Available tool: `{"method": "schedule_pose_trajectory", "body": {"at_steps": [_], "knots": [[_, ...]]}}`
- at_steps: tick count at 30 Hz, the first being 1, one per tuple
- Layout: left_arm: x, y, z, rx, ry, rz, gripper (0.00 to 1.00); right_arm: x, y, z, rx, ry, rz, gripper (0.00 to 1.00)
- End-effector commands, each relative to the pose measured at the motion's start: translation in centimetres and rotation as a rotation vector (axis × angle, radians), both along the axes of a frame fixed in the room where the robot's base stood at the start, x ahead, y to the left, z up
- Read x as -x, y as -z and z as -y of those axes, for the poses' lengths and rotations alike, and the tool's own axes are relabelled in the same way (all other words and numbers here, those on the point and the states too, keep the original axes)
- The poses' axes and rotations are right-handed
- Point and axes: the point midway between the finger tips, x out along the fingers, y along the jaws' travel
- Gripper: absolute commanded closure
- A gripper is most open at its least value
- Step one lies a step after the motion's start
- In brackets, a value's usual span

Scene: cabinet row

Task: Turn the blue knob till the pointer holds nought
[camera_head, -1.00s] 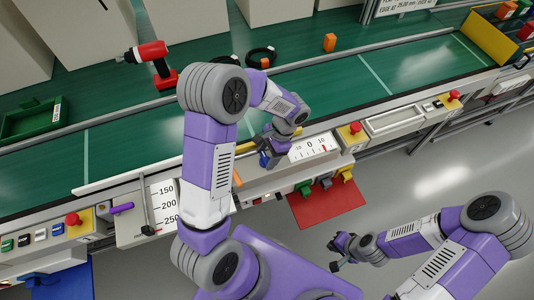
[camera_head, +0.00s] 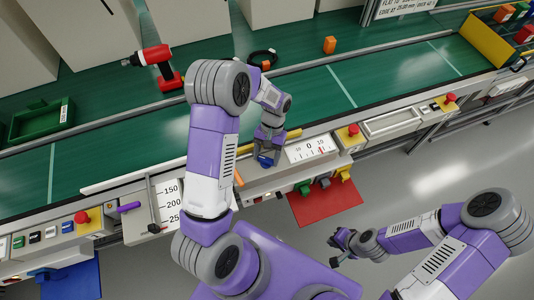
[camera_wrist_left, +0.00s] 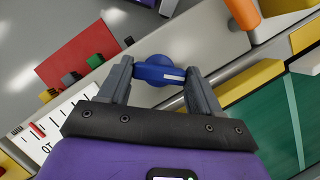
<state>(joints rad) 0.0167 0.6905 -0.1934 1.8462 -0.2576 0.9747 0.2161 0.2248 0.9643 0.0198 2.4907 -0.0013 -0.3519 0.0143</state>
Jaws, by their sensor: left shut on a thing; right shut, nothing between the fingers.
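The blue knob (camera_wrist_left: 158,70), with a white line across it, sits between the fingers of my left gripper (camera_wrist_left: 160,82) in the left wrist view. The fingers close on it from both sides. In the head view my left gripper (camera_head: 267,148) is over the knob (camera_head: 266,161), which is partly hidden. The white dial (camera_head: 311,148) is right of the knob. Its red pointer stands to the right of the 0, on the side of the 10. The dial also shows upside down in the wrist view (camera_wrist_left: 62,122). My right gripper (camera_head: 340,246) is shut and empty over the floor.
Coloured switches (camera_head: 324,183) and a red panel (camera_head: 326,206) are just below the dial. A red stop button (camera_head: 353,130) is to its right. A lever and scale (camera_head: 168,200) are to the left.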

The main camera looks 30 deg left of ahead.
Motion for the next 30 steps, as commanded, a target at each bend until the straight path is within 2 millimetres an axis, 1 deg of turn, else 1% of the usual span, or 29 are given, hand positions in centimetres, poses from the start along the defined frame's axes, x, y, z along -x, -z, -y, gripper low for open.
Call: {"method": "schedule_pose_trajectory", "body": {"at_steps": [7,21,22,23,24,30], "knots": [[-0.06,-0.06,-0.06,-0.001,-0.064,0.002,0.67,0.0,-0.31,0.01,0.0,0.0,0.0,1.0],[-0.08,-0.03,-0.08,-0.001,-0.074,0.003,0.67,0.01,-0.32,0.0,0.0,0.0,0.0,1.0],[-0.08,-0.03,-0.08,-0.001,-0.074,0.003,0.33,0.01,-0.32,0.0,0.0,0.0,0.0,1.0],[-0.08,-0.03,-0.08,-0.001,-0.074,0.003,0.29,0.01,-0.32,0.0,0.0,0.0,0.0,1.0],[-0.08,-0.03,-0.08,-0.001,-0.074,0.003,0.26,0.0,-0.32,0.0,0.0,0.0,0.0,1.0],[-0.04,-0.01,-0.07,-0.001,-0.074,0.002,0.26,0.01,-0.32,0.0,0.0,0.0,0.0,1.0]]}}
